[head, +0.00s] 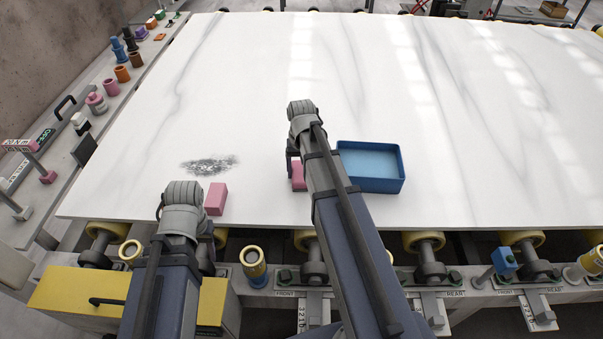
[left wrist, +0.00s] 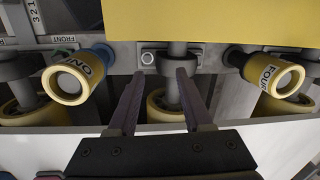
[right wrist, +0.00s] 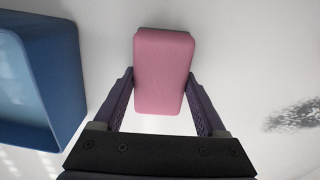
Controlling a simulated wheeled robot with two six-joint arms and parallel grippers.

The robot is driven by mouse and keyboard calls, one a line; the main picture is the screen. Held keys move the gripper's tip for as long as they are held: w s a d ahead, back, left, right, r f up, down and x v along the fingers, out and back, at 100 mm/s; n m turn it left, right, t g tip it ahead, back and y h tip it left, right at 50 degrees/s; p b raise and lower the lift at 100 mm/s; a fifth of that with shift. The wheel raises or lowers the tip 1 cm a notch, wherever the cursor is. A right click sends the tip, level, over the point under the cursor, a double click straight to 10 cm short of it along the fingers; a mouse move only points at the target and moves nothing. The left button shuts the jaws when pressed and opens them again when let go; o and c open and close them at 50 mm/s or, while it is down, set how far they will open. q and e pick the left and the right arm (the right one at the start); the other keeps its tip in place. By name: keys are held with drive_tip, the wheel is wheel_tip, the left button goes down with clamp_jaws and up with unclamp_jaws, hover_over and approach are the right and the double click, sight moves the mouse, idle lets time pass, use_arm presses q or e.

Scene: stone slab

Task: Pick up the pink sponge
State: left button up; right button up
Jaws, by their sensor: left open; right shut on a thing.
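A pink sponge (right wrist: 163,70) sits between the two fingers of my right gripper (right wrist: 163,88), which is shut on its sides. In the head view the sponge (head: 298,176) shows beside my right arm, partly hidden by it, just left of the blue tray. I cannot tell whether it touches the slab. A second pink block (head: 216,198) stands on the slab near its front edge, just right of my left wrist. My left gripper (left wrist: 158,82) is open and empty, over the roller frame at the slab's front edge; its fingers are hard to make out in the head view.
A blue tray (head: 403,163), open and empty, stands right of my right arm. A dark smudge (head: 210,165) marks the white slab (head: 480,110). Yellow rollers and posts line the front edge. Several small items stand along the left ledge. Most of the slab is clear.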

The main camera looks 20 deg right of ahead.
sight(301, 170)
drive_tip(key=shift+r, duration=0.1)
wheel_tip(301, 170, up, 10)
drive_tip(key=p, duration=1)
drive_tip(key=o, duration=0.8)
drive_tip(key=c, duration=0.7)
drive_tip(key=shift+o, duration=0.2)
